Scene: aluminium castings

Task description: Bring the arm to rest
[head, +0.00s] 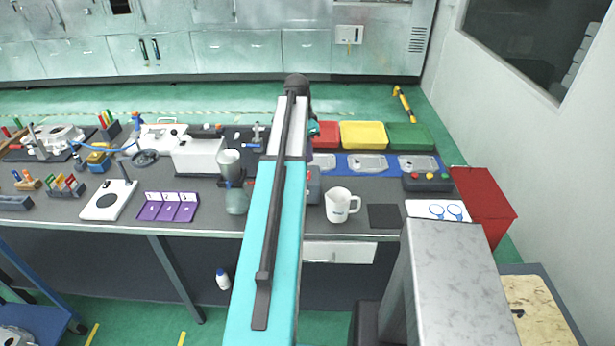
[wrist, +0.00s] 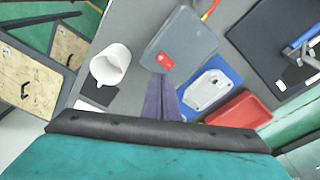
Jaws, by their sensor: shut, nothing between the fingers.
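My arm (head: 271,220) reaches forward over the dark workbench (head: 365,183), its turquoise link and dark cable running up the middle of the head view. Its far end hides my gripper there. In the wrist view my gripper (wrist: 160,82) shows as two purple-grey fingers, closed together and empty, above the bench. A grey box with a red label (wrist: 182,42) lies just beyond the fingertips in that view. I cannot tell the exact height of the fingers above it.
A white mug (head: 340,204) stands right of my arm, a glass vessel (head: 236,200) left of it. Red, yellow (head: 363,135) and green bins line the back, behind castings on a blue mat (head: 346,173). A purple tray (head: 168,206) lies left. A red box (head: 484,200) stands at the right end.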

